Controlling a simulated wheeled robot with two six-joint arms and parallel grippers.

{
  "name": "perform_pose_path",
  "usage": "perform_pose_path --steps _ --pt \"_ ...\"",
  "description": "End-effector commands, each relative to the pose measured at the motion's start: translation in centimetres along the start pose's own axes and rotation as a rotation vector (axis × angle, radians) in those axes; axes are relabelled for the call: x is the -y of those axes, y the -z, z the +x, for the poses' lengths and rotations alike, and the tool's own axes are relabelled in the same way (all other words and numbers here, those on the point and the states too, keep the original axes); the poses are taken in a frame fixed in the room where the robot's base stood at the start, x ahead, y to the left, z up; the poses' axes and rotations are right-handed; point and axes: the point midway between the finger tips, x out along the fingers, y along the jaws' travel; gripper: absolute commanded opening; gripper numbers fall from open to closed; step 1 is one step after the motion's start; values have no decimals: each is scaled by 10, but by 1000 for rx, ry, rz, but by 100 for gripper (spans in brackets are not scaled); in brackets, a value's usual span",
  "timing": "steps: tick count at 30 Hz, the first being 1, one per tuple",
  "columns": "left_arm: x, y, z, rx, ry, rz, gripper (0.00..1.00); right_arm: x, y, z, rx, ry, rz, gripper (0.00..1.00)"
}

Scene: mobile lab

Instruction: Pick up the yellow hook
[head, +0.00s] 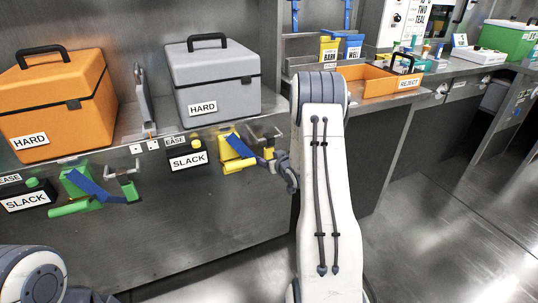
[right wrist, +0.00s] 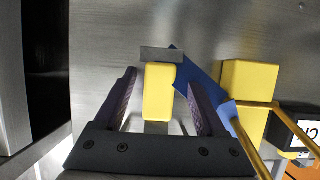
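The yellow hook (right wrist: 158,92) shows in the right wrist view as an upright yellow block below a small grey metal plate. In the head view the yellow hook (head: 268,153) is small and partly covered by my gripper, at the end of a blue strap. My right gripper (right wrist: 160,103) is open, with one finger on each side of the hook. A gap shows left of the hook; the right finger is closer, and I cannot tell whether it touches. In the head view the right gripper (head: 282,165) is at the bench front. My left gripper is out of view.
A yellow ratchet body (right wrist: 248,82) and blue strap (right wrist: 195,75) are right of the hook. A black SLACK box (head: 187,160) and a green strap set (head: 90,190) are further left. Orange (head: 50,105) and grey HARD cases (head: 212,85) stand on the bench. The right floor is clear.

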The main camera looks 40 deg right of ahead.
Motion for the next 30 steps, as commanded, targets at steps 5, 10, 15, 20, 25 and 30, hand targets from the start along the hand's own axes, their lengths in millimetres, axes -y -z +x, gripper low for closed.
perform_pose_path --steps 5,10,15,20,25,30 --pt "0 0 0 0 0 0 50 0 0 0 0 0 0 1" --pt "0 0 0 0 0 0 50 0 1 0 -3 0 -1 0" --pt "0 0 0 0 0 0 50 0 2 0 -3 0 -1 0" --pt "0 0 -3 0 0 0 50 1 4 -1 -3 1 -1 0" --pt "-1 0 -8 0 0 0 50 3 10 -3 -3 3 -2 0" --pt "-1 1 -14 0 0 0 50 7 19 -5 -3 7 -4 0"
